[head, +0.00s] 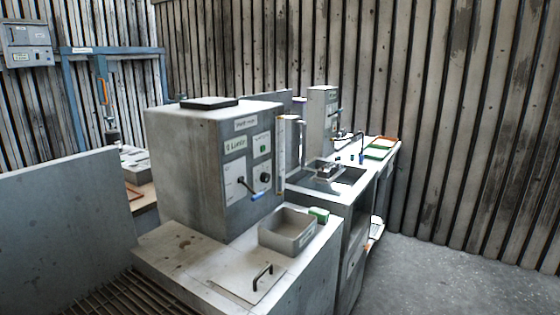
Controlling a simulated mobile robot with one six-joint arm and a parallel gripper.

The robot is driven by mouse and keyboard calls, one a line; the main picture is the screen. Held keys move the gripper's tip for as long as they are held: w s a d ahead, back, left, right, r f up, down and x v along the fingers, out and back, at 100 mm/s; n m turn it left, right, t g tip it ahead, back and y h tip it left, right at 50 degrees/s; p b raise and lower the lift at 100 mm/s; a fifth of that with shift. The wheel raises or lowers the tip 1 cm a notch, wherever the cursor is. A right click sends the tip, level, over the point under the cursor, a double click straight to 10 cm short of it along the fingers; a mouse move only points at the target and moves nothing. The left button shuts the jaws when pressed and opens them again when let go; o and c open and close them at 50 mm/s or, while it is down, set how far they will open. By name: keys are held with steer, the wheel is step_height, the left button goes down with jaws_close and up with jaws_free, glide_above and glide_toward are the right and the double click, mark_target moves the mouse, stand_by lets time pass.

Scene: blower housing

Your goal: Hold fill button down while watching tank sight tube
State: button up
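A grey box-shaped tank unit (187,165) stands on the near bench, with a dark flat lid on top. Its front has small white and green labels, a lever with a blue grip (258,195), and a dark round button or knob (264,179). I cannot tell whether this is the fill button. A pale upright sight tube (281,147) with an orange edge runs along the right corner of the unit. The level inside it is too small to read. My gripper is not in view.
An open grey bin (289,232) and a small green block (319,214) sit in front of the unit. A hatch with a black handle (262,277) lies nearer. A sink (325,183) is behind. Grey floor (445,270) is clear at right; a low wall (65,225) stands left.

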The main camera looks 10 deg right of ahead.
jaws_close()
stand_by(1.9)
